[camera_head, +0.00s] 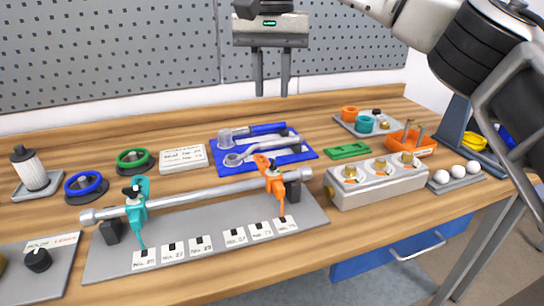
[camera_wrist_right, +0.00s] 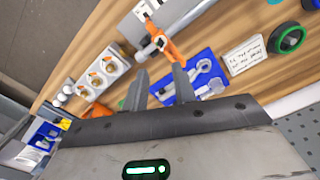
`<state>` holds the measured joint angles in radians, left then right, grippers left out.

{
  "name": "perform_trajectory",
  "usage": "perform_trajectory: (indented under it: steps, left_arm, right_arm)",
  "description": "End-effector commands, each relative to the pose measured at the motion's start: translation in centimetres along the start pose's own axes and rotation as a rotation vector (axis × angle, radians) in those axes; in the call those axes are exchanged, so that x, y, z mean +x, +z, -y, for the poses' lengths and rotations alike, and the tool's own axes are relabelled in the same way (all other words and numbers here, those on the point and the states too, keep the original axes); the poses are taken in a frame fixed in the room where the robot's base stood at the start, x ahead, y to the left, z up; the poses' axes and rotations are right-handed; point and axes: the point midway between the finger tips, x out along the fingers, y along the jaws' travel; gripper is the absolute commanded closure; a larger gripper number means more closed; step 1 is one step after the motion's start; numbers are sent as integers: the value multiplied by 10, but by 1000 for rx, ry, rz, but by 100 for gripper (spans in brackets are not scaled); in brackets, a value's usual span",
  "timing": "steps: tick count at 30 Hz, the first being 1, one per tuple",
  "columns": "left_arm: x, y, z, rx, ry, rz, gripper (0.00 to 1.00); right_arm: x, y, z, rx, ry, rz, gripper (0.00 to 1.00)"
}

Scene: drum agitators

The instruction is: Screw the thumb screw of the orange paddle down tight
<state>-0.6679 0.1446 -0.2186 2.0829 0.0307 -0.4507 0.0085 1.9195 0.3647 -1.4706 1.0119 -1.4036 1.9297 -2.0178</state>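The orange paddle (camera_head: 275,184) hangs on a silver rod (camera_head: 205,194) near its right end, its tip down by the label cards. It also shows in the right wrist view (camera_wrist_right: 160,42), beyond my fingertips. A small dark part sits at the top of its clamp; I cannot clearly make out its thumb screw or how far it is screwed in. My right gripper (camera_head: 271,90) is open and empty, high above the back of the table, apart from the paddle. Its two spread fingers show in the right wrist view (camera_wrist_right: 160,88). My left gripper is not in view.
A teal paddle (camera_head: 136,208) with a black knob is on the rod's left. A blue tool tray (camera_head: 300,155) lies behind the orange paddle. A grey block with brass fittings (camera_head: 378,190) stands to its right. A pegboard (camera_head: 110,50) rises behind the table.

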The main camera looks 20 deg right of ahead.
Motion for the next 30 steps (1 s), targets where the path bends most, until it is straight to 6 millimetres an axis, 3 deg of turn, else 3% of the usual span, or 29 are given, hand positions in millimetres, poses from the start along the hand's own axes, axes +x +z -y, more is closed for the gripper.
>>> perform_trajectory:
  steps: [18,24,30]
  left_arm:
    - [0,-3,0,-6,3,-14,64]
    - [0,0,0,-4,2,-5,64]
    - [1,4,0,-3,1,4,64]
  right_arm:
    - [124,1,-1,5,1,3,73]
    - [144,0,-1,6,0,1,73]
    - [149,0,-1,7,-1,1,73]
